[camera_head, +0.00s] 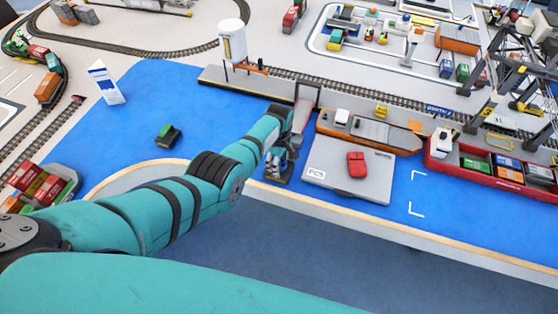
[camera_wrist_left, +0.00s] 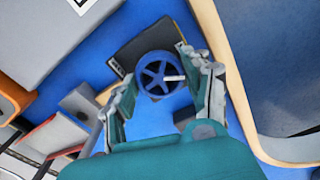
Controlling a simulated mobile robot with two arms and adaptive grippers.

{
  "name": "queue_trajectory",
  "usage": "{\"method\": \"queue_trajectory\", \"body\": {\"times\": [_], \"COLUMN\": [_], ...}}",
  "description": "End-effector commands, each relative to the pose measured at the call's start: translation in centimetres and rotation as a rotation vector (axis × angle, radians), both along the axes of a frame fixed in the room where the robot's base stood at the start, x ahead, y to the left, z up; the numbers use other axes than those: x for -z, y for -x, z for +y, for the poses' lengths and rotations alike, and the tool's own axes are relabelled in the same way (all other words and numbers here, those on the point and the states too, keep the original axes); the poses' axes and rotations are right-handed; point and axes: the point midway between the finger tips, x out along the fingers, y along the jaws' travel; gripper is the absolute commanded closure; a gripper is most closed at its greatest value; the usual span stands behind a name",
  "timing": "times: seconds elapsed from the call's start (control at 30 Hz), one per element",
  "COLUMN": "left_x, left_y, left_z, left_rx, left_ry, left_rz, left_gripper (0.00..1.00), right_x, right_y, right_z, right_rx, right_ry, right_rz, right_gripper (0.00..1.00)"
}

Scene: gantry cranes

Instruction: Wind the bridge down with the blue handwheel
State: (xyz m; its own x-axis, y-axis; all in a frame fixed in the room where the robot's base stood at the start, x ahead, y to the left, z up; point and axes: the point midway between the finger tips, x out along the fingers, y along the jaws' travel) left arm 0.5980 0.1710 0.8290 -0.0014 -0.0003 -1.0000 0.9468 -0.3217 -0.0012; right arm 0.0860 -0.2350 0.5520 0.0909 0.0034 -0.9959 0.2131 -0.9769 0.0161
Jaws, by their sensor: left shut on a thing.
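The blue handwheel (camera_wrist_left: 153,72) shows in the left wrist view, with spokes and a pale peg on its rim side, in front of a dark block. My left gripper (camera_wrist_left: 165,85) has one finger on each side of the wheel and is shut on it. In the head view my left gripper (camera_head: 279,163) is beside the grey platform, and the wheel is mostly hidden there. A raised, tilted grey panel with a reddish edge, which looks like the bridge (camera_head: 305,98), stands just behind my gripper. My right gripper is not in view.
A grey platform (camera_head: 327,184) with a red car (camera_head: 357,165) lies right of my gripper. An orange ship (camera_head: 402,137) and a red container ship (camera_head: 480,177) lie beyond it. A small dark boat (camera_head: 169,136) floats on the open blue water at left.

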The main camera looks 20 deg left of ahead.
Motion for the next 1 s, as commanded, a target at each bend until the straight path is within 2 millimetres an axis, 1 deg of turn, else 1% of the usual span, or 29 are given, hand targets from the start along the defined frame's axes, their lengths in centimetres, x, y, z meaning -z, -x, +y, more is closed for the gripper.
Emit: {"method": "queue_trajectory", "body": {"times": [0.03, 0.2, 0.5, 0.7, 1.0], "left_x": [-0.24, -0.24, -0.25, -0.26, -0.28], "left_y": [-0.26, -0.26, -0.28, -0.29, -0.30], "left_z": [-0.01, 0.03, 0.08, 0.07, 0.10], "left_rx": [-0.044, -0.195, -0.396, -0.470, -0.507], "left_ry": [0.000, 0.000, 0.000, 0.000, -0.001], "left_rz": [-0.006, -0.006, -0.007, -0.007, -0.008], "left_gripper": [0.82, 0.82, 0.82, 0.82, 0.82], "right_x": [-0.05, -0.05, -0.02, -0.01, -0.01], "right_y": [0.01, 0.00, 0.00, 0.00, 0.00], "right_z": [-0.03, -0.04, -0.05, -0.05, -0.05], "right_rx": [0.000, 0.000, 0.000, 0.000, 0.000], "right_ry": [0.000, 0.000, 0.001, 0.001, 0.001], "right_rz": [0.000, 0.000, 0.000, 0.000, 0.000], "right_gripper": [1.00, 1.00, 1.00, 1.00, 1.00]}}
